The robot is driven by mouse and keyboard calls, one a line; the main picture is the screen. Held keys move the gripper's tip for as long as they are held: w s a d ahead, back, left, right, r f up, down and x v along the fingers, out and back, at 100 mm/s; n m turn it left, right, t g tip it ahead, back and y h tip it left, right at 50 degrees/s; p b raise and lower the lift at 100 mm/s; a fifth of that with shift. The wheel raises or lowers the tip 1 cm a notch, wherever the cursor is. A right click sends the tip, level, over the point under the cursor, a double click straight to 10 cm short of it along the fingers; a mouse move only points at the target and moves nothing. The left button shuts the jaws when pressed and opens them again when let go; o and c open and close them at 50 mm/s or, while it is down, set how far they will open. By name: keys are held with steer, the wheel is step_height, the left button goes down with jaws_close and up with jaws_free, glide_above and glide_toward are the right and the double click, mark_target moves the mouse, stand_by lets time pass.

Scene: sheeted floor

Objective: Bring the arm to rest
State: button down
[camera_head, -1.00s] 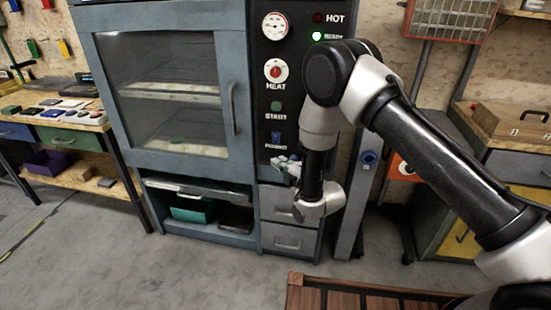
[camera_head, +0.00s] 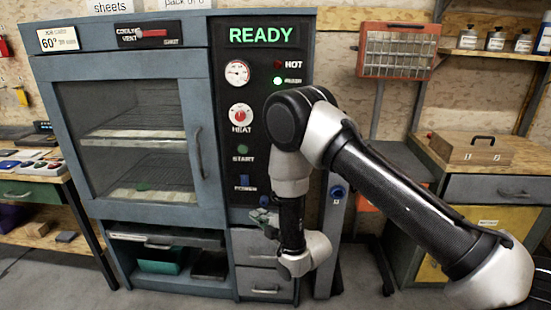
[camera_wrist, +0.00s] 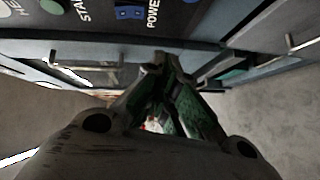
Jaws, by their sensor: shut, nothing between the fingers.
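My arm (camera_head: 390,185) reaches in from the right in the head view, with its forearm hanging down in front of the oven's control column. My gripper (camera_head: 262,215) is near the drawers below the control panel and partly hidden behind my wrist. In the wrist view my gripper (camera_wrist: 165,62) has its fingertips together, with nothing between them. It points toward the cabinet front below the blue power button (camera_wrist: 130,12). I cannot tell how far it is from the cabinet.
The blue-grey oven (camera_head: 130,130) has its glass door shut and shows a green READY sign (camera_head: 262,35). A bench with a wooden box (camera_head: 470,149) stands at right. Another bench (camera_head: 35,192) with small items stands at left. Grey floor lies in front.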

steer(key=s+d+f+m+g+h, duration=0.3)
steer(key=f, duration=0.3)
steer(key=s+d+f+m+g+h, duration=0.2)
steer(key=s+d+f+g, duration=0.1)
steer(key=f, duration=0.4)
steer(key=s+d+r+m+g+h, duration=0.2)
steer(key=s+d+r+m+h, duration=0.15)
steer(key=d, duration=0.25)
steer(key=s+d+r+m+h, duration=0.1)
steer(key=s+d+r+m, duration=0.4)
steer(key=d+r, duration=0.6)
steer(key=s+d+r+m, duration=0.5)
steer(key=s+d+r, duration=0.4)
steer(key=r, duration=0.8)
steer(key=s+d+r+m+h, duration=0.1)
steer(key=s+d+r+m, duration=0.5)
steer(key=d+r, duration=0.6)
step_height(320, 180, up, 3)
steer(key=shift+s+d+f+h, duration=0.2)
steer(key=shift+s+d+h, duration=0.2)
steer(key=shift+s, duration=0.2)
